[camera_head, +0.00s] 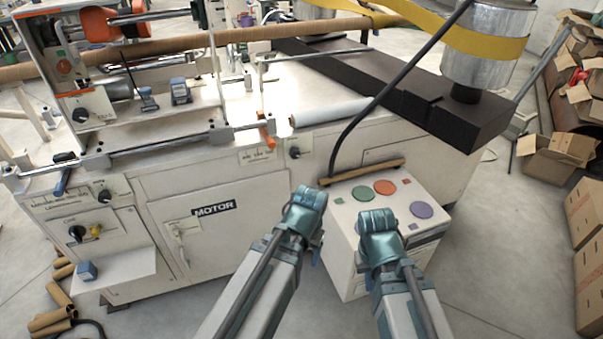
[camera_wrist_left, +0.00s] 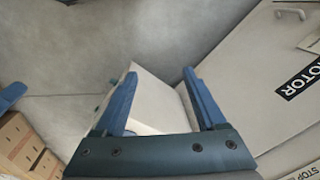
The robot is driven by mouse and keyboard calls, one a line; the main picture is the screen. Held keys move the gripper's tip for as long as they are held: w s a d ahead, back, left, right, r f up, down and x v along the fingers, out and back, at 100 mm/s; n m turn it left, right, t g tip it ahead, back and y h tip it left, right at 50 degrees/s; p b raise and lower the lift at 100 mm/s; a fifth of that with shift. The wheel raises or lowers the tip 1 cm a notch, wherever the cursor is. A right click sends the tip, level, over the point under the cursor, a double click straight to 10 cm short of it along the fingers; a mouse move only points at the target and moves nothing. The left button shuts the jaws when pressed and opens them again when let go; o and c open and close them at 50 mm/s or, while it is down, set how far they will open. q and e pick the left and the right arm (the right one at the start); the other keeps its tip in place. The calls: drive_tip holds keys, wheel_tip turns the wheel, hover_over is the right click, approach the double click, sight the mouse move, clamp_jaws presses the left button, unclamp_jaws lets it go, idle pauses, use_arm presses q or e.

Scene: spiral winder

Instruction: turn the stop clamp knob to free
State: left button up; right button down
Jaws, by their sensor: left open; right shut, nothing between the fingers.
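A small black knob (camera_head: 294,152) sits on the machine's upper front panel, right of a small label (camera_head: 263,156) whose print I cannot read surely in the head view. I take it for the stop clamp knob. A label starting with STOP (camera_wrist_left: 303,170) shows at the lower right of the left wrist view, but no knob shows there. My left gripper (camera_head: 308,196) is in front of the panel, below the knob and apart from it. Its two blue fingers are spread and empty in the left wrist view (camera_wrist_left: 162,98). My right gripper (camera_head: 377,220) is shut and empty over the control box.
The white control box (camera_head: 345,270) with coloured buttons stands below my right gripper. A cabinet door marked MOTOR (camera_head: 213,209) is left of my left arm. Other black knobs (camera_head: 77,233) are farther left. Cardboard boxes (camera_head: 585,220) stand at the right.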

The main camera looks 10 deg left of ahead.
use_arm(q)
drive_tip(key=w+a+f+m+t+y+b, duration=0.1)
drive_tip(key=w+a+f+b, duration=0.15)
drive_tip(key=f+b, duration=0.3)
drive_tip(key=w+a+f+m+t+y+b, duration=0.1)
drive_tip(key=w+a+f+b, duration=0.1)
drive_tip(key=a+f+b, duration=0.3)
drive_tip(key=m+t+y+b, duration=0.2)
drive_tip(key=m+t+y, duration=0.5)
drive_tip(key=m+t, duration=1.15)
approach(296, 156)
drive_tip(key=w+a+r+m+g, duration=0.1)
drive_tip(key=w+g, duration=0.1)
drive_tip(key=w+a+r+m+g, duration=0.1)
drive_tip(key=w+r+m+g, duration=0.1)
drive_tip(key=w, duration=0.1)
drive_tip(key=w+a+r+m+g, duration=0.1)
drive_tip(key=w+m+g, duration=0.1)
drive_tip(key=shift+w+r, duration=0.15)
drive_tip(key=shift+r, duration=0.1)
use_arm(e)
wheel_tip(296, 156, down, 16)
drive_tip(key=shift+d+r, duration=0.15)
drive_tip(key=shift+r, duration=0.1)
drive_tip(key=shift+w, duration=0.1)
use_arm(q)
clamp_jaws()
